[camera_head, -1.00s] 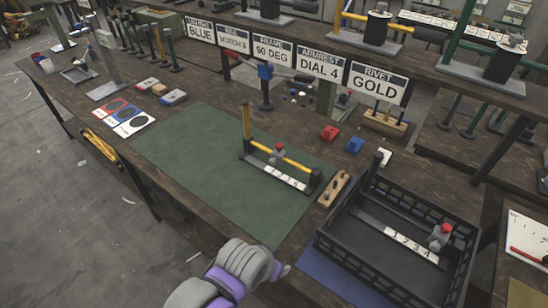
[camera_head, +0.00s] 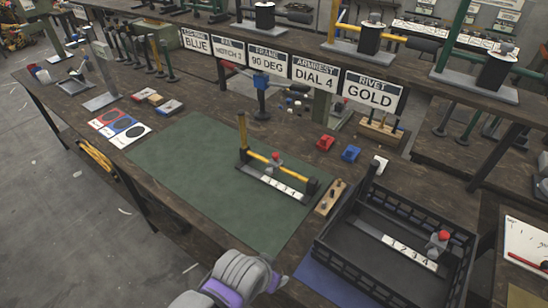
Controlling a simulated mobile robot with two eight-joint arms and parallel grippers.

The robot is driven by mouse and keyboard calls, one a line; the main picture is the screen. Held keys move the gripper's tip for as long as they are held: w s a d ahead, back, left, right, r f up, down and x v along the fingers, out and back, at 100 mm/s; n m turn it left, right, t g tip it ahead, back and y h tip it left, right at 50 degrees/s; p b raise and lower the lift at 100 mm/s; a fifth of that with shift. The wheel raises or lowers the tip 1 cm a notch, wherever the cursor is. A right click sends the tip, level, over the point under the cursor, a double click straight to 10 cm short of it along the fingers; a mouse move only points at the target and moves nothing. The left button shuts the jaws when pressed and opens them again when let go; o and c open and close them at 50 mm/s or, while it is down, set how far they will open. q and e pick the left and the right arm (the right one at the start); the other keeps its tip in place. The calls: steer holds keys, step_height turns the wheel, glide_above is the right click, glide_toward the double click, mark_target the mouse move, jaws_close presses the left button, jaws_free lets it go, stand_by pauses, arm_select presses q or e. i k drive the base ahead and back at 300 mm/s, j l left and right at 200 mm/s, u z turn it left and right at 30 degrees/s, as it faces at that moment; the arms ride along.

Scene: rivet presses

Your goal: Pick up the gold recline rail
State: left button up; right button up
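A yellow-and-black assembly stands on the green mat (camera_head: 190,185). I cannot tell which yellow piece is the recline rail. A grey and purple part of my arm shows at the bottom middle. No gripper fingers can be made out, and nothing is seen held.
A black crate (camera_head: 328,243) with a numbered strip and red knob stands at the right. Signs above the bench include "BLUE" (camera_head: 195,42) and "RIVET GOLD" (camera_head: 372,90). Red (camera_head: 325,142) and blue (camera_head: 351,153) blocks lie behind the mat. The mat's left part is clear.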

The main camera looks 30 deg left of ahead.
mark_target(313, 186)
steer(key=j+u, duration=0.15)
steer(key=u, duration=0.35)
steer(key=j+u, duration=0.1)
steer(key=u, duration=0.35)
steer(key=j+u, duration=0.15)
steer(key=u, duration=0.35)
steer(key=i+j, duration=0.25)
steer(key=i, duration=0.2)
steer(key=i+j+z, duration=0.1)
steer(key=i+z, duration=0.15)
steer(key=z, duration=0.2)
